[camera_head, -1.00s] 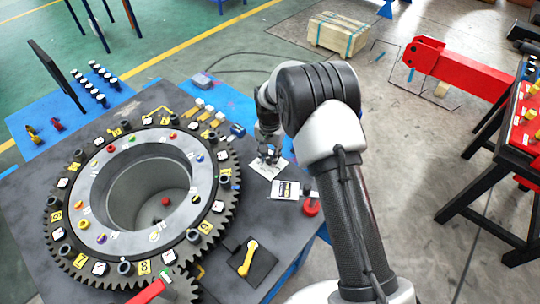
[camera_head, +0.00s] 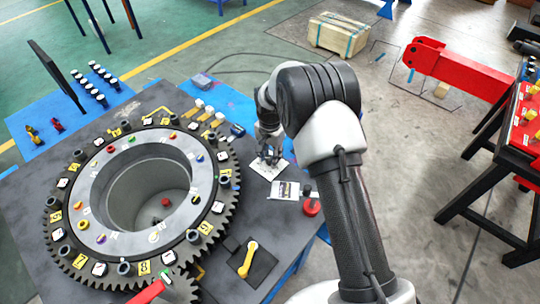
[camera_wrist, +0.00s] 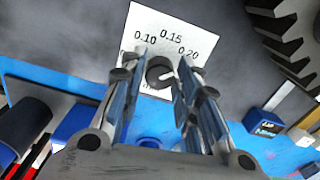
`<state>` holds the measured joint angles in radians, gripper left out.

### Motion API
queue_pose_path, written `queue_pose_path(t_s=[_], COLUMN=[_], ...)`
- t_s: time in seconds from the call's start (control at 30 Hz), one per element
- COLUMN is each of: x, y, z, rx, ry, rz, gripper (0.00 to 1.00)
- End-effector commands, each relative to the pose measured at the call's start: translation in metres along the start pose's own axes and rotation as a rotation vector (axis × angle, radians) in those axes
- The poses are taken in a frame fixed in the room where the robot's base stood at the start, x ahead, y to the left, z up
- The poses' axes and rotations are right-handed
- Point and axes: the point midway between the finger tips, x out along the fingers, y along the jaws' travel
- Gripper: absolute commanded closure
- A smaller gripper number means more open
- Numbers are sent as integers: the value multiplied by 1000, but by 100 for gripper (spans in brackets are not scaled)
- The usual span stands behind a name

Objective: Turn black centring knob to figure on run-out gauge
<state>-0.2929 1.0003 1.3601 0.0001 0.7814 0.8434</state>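The run-out gauge is a white card (camera_wrist: 172,22) with the figures 0.10, 0.15 and 0.20 readable in the wrist view. Another figure at its left is partly hidden by a finger. The card also shows in the head view (camera_head: 267,172), under my gripper (camera_head: 270,158). The black centring knob (camera_wrist: 159,70) stands on the card in the wrist view, with a notch in its top. My gripper (camera_wrist: 161,58) is open, one finger on each side of the knob, with small gaps showing. I cannot tell which figure the knob points to.
A large toothed ring (camera_head: 62,250) with numbered tags fills the left of the table. A second card (camera_head: 284,191) and a red knob (camera_head: 312,207) lie close to the right of my gripper. A yellow lever (camera_head: 248,260) is nearer the front.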

Motion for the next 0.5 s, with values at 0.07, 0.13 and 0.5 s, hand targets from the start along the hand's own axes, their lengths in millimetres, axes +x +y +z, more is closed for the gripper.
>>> queue_pose_path(t_s=[0.07,0.13,0.5], x=[0,0,-1], y=[0,0,0], z=[0,0,0], rx=[0,0,-1], ry=[0,0,0], rz=[0,0,0], gripper=[62,58,54])
